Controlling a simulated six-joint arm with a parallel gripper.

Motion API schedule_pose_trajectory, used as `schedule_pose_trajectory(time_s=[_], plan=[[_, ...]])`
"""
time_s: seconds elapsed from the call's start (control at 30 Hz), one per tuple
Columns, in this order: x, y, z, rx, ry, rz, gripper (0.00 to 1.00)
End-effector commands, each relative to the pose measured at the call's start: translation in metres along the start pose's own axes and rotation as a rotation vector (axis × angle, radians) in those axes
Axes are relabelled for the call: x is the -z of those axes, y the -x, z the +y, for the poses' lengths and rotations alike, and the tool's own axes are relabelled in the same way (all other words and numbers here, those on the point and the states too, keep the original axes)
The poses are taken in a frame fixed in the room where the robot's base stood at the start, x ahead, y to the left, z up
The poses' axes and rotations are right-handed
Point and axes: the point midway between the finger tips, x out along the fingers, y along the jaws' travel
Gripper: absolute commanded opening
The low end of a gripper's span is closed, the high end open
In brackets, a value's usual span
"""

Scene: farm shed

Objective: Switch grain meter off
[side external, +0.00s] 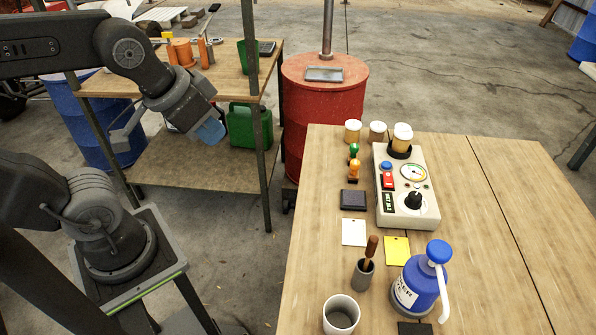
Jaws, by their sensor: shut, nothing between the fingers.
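The grain meter (405,215) is a cream box lying on the wooden table. It has a blue button (386,166), a red switch (388,181), a round gauge (413,172), a black knob (413,200) and a small dark display (388,203) with light characters too small to read surely. A cup of grain (402,137) stands in the black holder at its far end. I cannot tell the switch's position. My gripper (212,132) is shut and empty, with blue tips, up to the left of the table and well apart from the meter.
The table's right side is clear. A red drum (325,100) stands behind.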

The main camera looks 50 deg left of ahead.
Motion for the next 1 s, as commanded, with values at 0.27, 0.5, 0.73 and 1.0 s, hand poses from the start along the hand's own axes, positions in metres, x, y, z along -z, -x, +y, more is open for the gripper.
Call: schedule_pose_trajectory(time_s=[0.27,0.5,0.73,1.0], plan=[[-0.003,0.000,-0.001,0.001,0.002,0.002,0.00],[-0.001,0.000,0.000,0.000,-0.002,0.001,0.00],[0.035,-0.001,0.007,-0.021,-0.083,-0.026,0.00],[0.113,-0.023,0.027,-0.075,-0.268,-0.076,0.00]])
